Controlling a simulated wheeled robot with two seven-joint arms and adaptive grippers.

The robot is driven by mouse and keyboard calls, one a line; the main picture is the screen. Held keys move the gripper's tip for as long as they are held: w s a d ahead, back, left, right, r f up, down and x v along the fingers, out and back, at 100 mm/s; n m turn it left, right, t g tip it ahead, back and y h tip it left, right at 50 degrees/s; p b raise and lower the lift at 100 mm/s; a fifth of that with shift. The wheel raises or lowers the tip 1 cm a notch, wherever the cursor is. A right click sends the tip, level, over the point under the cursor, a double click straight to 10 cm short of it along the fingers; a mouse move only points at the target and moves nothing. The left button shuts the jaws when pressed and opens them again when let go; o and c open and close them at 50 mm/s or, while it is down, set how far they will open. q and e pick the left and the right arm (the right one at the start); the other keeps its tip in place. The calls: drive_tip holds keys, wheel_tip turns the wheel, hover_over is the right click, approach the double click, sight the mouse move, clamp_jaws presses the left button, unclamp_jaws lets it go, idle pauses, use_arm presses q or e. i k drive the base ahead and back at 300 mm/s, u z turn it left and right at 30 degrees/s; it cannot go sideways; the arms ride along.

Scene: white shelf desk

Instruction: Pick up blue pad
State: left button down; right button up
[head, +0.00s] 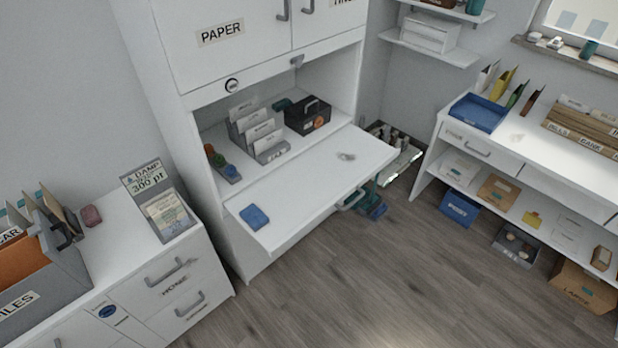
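The blue pad (255,217) is a small flat blue rectangle. It lies near the left front corner of the white fold-out desk board (310,185) of the tall cabinet, and its top is uncovered. Neither of my grippers shows in the head view, so I cannot see how they stand relative to the pad.
Behind the board are a card sorter (257,135) and a black box (307,117).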

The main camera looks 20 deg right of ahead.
sight(253, 216)
drive_tip(key=u, duration=1.55)
drive_tip(key=i, duration=0.75)
drive_tip(key=z, duration=2.15)
